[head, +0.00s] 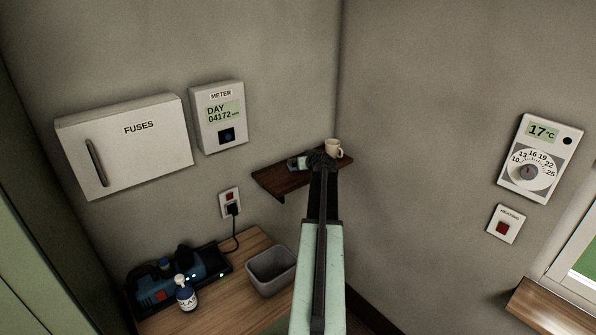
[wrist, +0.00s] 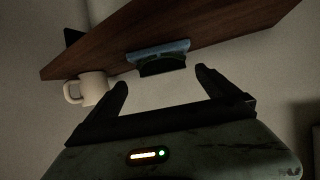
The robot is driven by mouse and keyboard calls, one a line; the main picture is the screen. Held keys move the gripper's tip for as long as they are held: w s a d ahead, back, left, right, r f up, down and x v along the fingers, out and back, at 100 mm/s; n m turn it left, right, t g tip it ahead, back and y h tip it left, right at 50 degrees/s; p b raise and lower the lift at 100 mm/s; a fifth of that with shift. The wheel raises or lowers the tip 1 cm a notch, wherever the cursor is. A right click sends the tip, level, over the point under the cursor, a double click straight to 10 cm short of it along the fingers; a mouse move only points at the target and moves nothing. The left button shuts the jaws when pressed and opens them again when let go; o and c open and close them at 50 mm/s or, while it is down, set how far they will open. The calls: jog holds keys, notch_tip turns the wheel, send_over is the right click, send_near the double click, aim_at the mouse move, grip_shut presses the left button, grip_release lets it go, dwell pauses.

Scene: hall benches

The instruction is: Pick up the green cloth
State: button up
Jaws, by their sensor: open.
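A small wooden shelf (head: 283,182) is fixed in the corner of the walls. A small folded-looking thing, pale blue-green with dark parts, lies on it just left of my gripper (head: 320,160) in the head view (head: 297,163). In the wrist view a pale blue and dark green thing (wrist: 158,52) sits at the shelf's edge (wrist: 200,35), ahead of and between my fingertips (wrist: 161,78). It may be the green cloth; the dim light leaves this unsure. My gripper is open, with nothing between its fingers. My arm hides part of the shelf.
A white mug (head: 333,148) stands close to my gripper on the shelf; it also shows in the wrist view (wrist: 93,88). Below is a wooden bench (head: 225,297) with a grey bin (head: 272,272), a blue tool (head: 190,265) and a bottle (head: 186,296). A meter (head: 219,125) hangs above.

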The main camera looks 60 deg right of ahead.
jog(key=shift+w+f, duration=0.3)
jog(key=shift+f, duration=0.2)
jog(key=shift+w+a, duration=0.15)
jog(key=shift+w, duration=0.15)
jog(key=shift+d+b+x, duration=0.25)
jog(key=shift+b+x, duration=0.6)
jog(key=shift+x, duration=0.9)
jog(key=b+x, duration=0.1)
jog(key=x, duration=0.3)
jog(key=shift+r, duration=0.2)
jog(key=shift+s+r, duration=0.1)
jog(key=shift+r, duration=0.1)
